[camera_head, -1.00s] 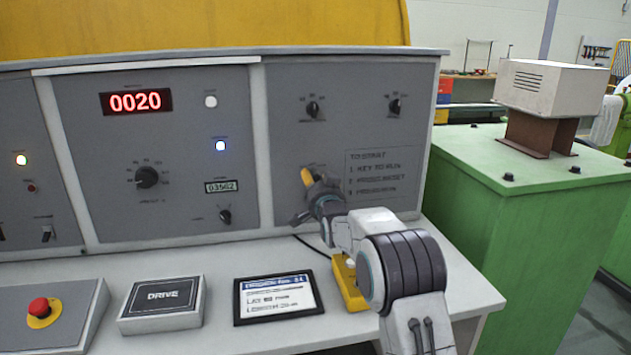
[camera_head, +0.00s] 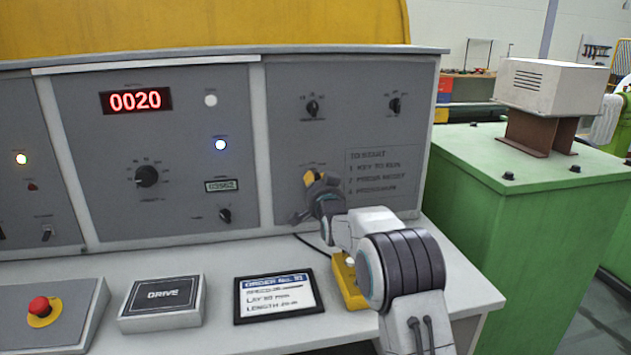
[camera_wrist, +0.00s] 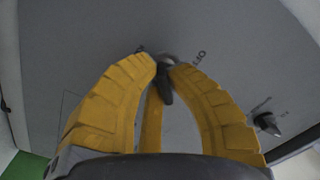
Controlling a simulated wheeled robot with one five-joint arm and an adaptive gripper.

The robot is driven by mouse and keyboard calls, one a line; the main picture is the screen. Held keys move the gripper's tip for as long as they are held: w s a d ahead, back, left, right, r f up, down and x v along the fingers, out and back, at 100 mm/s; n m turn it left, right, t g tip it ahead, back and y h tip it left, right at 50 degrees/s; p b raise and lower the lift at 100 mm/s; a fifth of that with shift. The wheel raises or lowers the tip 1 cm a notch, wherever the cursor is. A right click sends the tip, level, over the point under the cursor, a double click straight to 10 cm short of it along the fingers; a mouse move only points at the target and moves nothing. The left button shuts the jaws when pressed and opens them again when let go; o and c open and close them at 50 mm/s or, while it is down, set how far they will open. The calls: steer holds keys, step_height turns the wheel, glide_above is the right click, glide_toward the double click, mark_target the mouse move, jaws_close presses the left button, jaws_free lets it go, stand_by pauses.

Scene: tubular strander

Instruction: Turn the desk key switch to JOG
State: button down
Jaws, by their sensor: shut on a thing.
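The key switch (camera_wrist: 166,88) is a small dark key on the grey desk panel (camera_wrist: 100,35) in the wrist view. Small dark lettering lies to both sides of its top; I cannot read it surely. My gripper (camera_wrist: 164,70) has yellow fingers, shut on the key from either side. In the head view my gripper (camera_head: 311,180) is at the right panel, left of the printed start steps (camera_head: 382,175). There it hides the key, so the position it points to is not clear.
Two black knobs (camera_head: 312,107) (camera_head: 394,105) sit above on the same panel. Below on the desk lie a framed order card (camera_head: 278,297), a DRIVE box (camera_head: 162,303), a yellow block (camera_head: 348,282) and a red stop button (camera_head: 40,306). A green cabinet (camera_head: 530,210) stands right.

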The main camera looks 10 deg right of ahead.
steer(key=shift+b, duration=0.35)
steer(key=shift+f+n+b, duration=0.2)
steer(key=shift+n+b, duration=0.9)
steer(key=shift+b, duration=0.15)
steer(key=n+b, duration=0.2)
steer(key=b, duration=0.2)
steer(key=shift+b, duration=0.35)
steer(key=shift+r+n+b, duration=0.15)
steer(key=shift+n+b, duration=0.8)
steer(key=shift+n, duration=0.05)
steer(key=shift+r+n+b, duration=0.25)
steer(key=shift+n+b, duration=0.35)
steer(key=shift+n, duration=0.8)
steer(key=c, duration=1.2)
jaws_free()
